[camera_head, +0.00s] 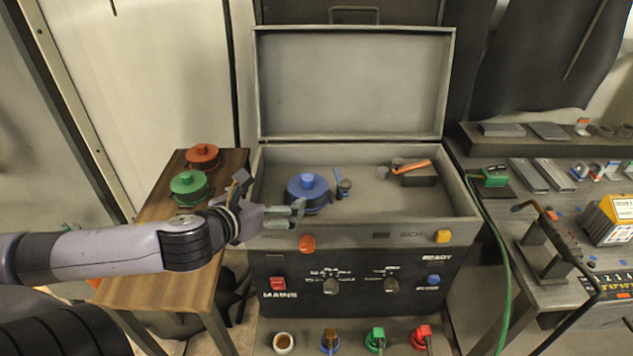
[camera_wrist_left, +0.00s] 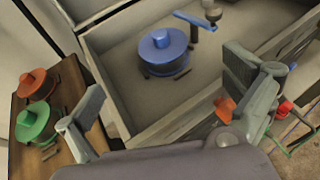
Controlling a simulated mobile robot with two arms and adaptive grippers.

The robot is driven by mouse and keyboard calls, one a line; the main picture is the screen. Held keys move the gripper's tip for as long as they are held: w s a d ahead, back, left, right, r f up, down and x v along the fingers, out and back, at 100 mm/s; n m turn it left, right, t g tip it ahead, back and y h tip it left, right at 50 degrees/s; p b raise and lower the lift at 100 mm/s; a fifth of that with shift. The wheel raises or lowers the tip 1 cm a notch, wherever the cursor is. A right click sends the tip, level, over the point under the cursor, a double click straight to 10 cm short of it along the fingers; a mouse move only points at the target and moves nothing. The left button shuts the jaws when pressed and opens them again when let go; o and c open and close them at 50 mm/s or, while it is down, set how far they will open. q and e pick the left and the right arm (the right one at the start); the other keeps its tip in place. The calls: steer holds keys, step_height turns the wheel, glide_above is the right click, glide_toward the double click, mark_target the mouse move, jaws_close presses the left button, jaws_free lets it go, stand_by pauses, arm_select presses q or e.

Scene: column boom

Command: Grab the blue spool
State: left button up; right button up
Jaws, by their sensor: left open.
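The blue spool (camera_head: 308,188) sits upright inside the open grey case, toward its left side. My left gripper (camera_head: 299,211) is at the case's front edge, in front of the spool in the head view. In the left wrist view its two fingers (camera_wrist_left: 165,105) are spread wide with nothing between them, apart from the spool. The case's front wall lies between the fingers and the spool in that view. My right gripper is not seen.
The grey case (camera_head: 462,205) has a raised lid behind and knobs on its front. A small crank stands right of the spool, and an orange-handled tool (camera_head: 411,166) lies farther right. Green (camera_head: 189,187) and red (camera_head: 203,156) spools stand on the wooden table at left. A cluttered bench is at right.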

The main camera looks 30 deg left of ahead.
arm_select(q)
steer(key=w+b, duration=0.1)
steer(key=b, duration=0.1)
glide_toward(306, 180)
steer(key=x, duration=0.5)
steer(key=shift+a+p, duration=0.1)
steer(key=shift+p, duration=0.2)
steer(key=shift+p+x, duration=0.55)
steer(key=shift+x, duration=2.2)
steer(key=shift+w+f, duration=0.25)
steer(key=shift+w, duration=0.1)
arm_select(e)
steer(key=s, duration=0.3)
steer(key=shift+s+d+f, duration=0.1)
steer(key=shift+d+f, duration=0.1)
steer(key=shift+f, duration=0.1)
arm_select(q)
steer(key=shift+c, duration=0.6)
